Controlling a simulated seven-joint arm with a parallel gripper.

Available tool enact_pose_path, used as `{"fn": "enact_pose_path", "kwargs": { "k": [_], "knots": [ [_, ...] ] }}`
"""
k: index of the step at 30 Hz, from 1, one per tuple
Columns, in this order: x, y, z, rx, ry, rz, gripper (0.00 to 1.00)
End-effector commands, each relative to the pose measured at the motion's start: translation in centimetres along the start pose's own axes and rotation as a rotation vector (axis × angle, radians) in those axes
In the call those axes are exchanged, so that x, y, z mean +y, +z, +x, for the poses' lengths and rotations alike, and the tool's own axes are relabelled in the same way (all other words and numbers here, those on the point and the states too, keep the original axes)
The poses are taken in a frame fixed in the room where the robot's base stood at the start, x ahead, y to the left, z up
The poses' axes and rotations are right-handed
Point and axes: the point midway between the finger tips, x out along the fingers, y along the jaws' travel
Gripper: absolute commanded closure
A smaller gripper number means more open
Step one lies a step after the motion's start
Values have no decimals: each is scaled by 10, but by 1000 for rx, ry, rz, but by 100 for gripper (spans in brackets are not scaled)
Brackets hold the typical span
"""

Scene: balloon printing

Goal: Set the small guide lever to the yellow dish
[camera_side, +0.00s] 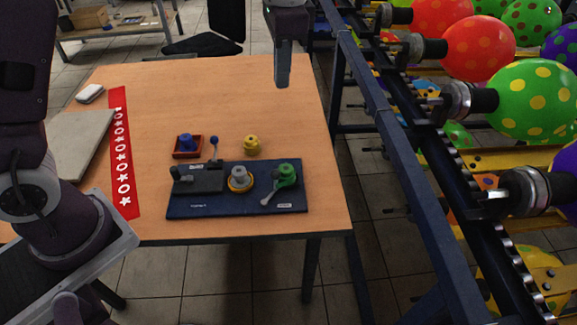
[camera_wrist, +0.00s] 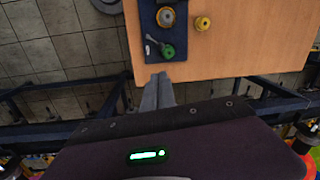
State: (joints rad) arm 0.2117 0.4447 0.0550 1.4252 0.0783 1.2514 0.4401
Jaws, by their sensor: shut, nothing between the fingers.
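A dark blue board (camera_side: 237,207) lies on the table. On it, a small upright lever with a blue ball tip (camera_side: 214,142) rises at the black block (camera_side: 200,180). A yellow dish (camera_side: 240,187) sits mid-board under a grey knob (camera_side: 239,173); it also shows in the wrist view (camera_wrist: 166,17). At the board's right is a green knob (camera_side: 287,173) with a grey lever arm (camera_side: 271,195), pointing down-left in the side view. I cannot tell which lever is the guide lever. My gripper (camera_side: 282,84) is shut and empty, above the table's far right, apart from the board.
A yellow knobbed piece (camera_side: 252,145) and a red tray with a blue piece (camera_side: 188,145) stand behind the board. A red strip (camera_side: 125,165) and grey slab (camera_side: 65,140) lie left. A rail with balloons (camera_side: 480,48) runs along the right. The table's far middle is clear.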

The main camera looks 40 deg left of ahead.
Motion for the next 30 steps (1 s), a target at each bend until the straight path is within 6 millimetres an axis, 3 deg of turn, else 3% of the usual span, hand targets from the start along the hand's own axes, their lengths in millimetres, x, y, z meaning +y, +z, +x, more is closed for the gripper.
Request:
{"fn": "enact_pose_path", "kwargs": {
  "k": [3, 6, 10, 15, 26, 30],
  "knots": [
    [0, -44, 58, -100, 15, 136, 100],
    [5, -67, 103, -168, 24, 235, 100],
    [13, -82, 147, -228, 33, 324, 100],
    [17, -87, 168, -255, 37, 367, 100],
    [17, -86, 172, -257, 39, 367, 100],
    [18, -79, 194, -260, 41, 367, 100]
  ]
}}
